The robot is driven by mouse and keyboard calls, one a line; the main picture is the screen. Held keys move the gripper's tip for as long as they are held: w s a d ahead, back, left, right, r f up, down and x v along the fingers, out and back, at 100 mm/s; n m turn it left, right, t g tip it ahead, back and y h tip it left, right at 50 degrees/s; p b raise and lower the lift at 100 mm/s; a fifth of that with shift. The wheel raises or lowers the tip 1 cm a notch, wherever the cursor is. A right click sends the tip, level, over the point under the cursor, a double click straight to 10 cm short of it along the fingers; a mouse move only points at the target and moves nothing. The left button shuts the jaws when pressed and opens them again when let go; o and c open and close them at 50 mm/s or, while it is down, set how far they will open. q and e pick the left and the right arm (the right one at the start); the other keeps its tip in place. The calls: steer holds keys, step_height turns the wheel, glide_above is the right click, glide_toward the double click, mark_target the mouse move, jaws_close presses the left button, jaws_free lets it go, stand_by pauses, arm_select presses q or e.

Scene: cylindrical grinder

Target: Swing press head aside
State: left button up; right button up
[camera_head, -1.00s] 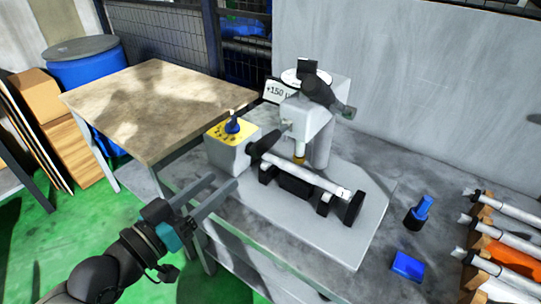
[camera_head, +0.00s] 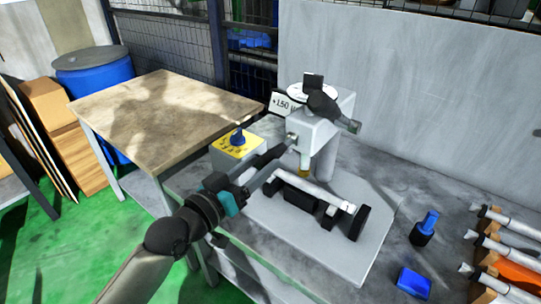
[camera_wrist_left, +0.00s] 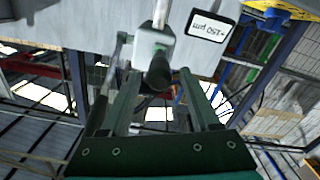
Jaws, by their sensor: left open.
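The press head (camera_head: 318,135) is a light grey block on a grey column, with a dial and a black handle (camera_head: 325,106) on top. A brass-coloured tip (camera_head: 304,171) points down from it above a white cylindrical shaft (camera_head: 315,190) on black supports. My left gripper (camera_head: 276,157) is open in front of the head, its fingers pointing at the head's left side. In the left wrist view, a black knob (camera_wrist_left: 158,72) on the grey head shows between the open fingers; I cannot tell whether they touch it. In the head view the gripper hides this knob. My right gripper is not in view.
A grey box with a yellow top and blue knob (camera_head: 238,138) stands left of the gripper. A "+150 µm" sign is behind. Several shafts in a rack (camera_head: 490,260), a blue block (camera_head: 413,282) and a blue-black tool (camera_head: 425,228) are at right. A wall closes the back.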

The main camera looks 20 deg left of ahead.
mark_target(270, 157)
arm_select(q)
steer(key=shift+x, duration=2)
steer(key=shift+c, duration=0.2)
jaws_close()
